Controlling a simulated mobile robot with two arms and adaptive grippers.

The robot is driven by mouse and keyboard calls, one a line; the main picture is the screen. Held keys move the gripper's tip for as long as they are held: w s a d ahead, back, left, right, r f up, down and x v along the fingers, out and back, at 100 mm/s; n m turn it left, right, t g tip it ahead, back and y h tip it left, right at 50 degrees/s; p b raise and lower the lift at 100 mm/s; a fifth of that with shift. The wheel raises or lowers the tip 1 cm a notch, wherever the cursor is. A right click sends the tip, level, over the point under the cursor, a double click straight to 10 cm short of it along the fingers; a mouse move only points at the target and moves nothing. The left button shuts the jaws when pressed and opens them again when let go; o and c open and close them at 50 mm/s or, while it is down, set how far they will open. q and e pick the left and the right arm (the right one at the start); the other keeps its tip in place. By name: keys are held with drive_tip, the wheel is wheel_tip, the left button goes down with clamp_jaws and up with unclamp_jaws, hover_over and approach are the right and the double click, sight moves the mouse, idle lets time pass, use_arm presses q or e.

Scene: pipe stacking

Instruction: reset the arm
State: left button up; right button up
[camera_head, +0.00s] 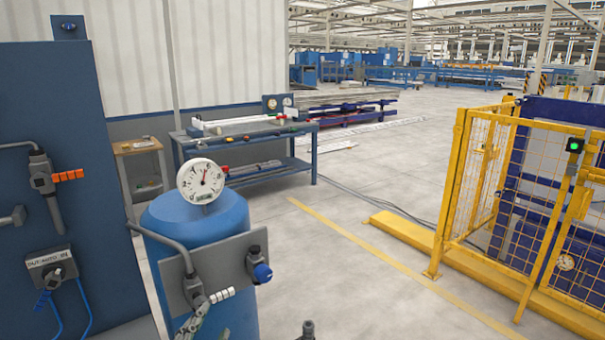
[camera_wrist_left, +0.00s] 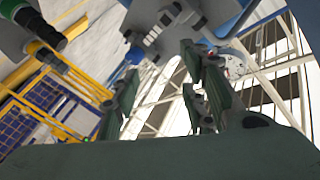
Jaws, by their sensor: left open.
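My left gripper (camera_head: 194,322) shows at the bottom of the head view, just below a lever with a white ribbed grip (camera_head: 221,295) on a grey plate (camera_head: 228,268). In the left wrist view its two dark green fingers (camera_wrist_left: 160,70) stand apart, with nothing seen between them. The grey plate and its fittings (camera_wrist_left: 175,20) lie beyond the fingertips there. I cannot tell whether the gripper touches the lever. My right gripper is in neither view.
The plate sits before a blue tank (camera_head: 178,232) topped by a round gauge (camera_head: 201,181). A blue knob (camera_head: 262,272) sticks out at the plate's right. A blue panel (camera_head: 95,160) stands left, a workbench (camera_head: 245,178) behind, a yellow fence (camera_head: 470,180) right. Open floor lies between.

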use_arm(q)
drive_tip(key=s+a+f+n+g+y, duration=0.1)
drive_tip(key=s+a+f+n+g, duration=0.1)
drive_tip(key=s+f+g, duration=0.45)
drive_tip(key=s+a+f+n+g, duration=0.15)
drive_tip(key=s+f, duration=0.25)
drive_tip(key=f, duration=0.5)
drive_tip(key=s+f+n+g, duration=0.1)
drive_tip(key=s+f+g, duration=0.25)
drive_tip(key=s, duration=0.45)
drive_tip(key=s+f+n+g, duration=0.2)
drive_tip(key=s+f, duration=0.2)
drive_tip(key=s, duration=0.3)
wheel_tip(320, 180, down, 26)
drive_tip(key=s+f+g, duration=0.1)
drive_tip(key=s+g, duration=0.1)
drive_tip(key=s+a+f, duration=0.2)
drive_tip(key=s+f, duration=1.3)
drive_tip(key=s, duration=0.1)
drive_tip(key=shift+s+a+f+g+h, duration=0.15)
drive_tip(key=shift+a+g+h, duration=0.15)
drive_tip(key=shift+g, duration=0.05)
drive_tip(key=shift+m, duration=0.25)
drive_tip(key=shift+c, duration=1.1)
drive_tip(key=shift+s, duration=0.1)
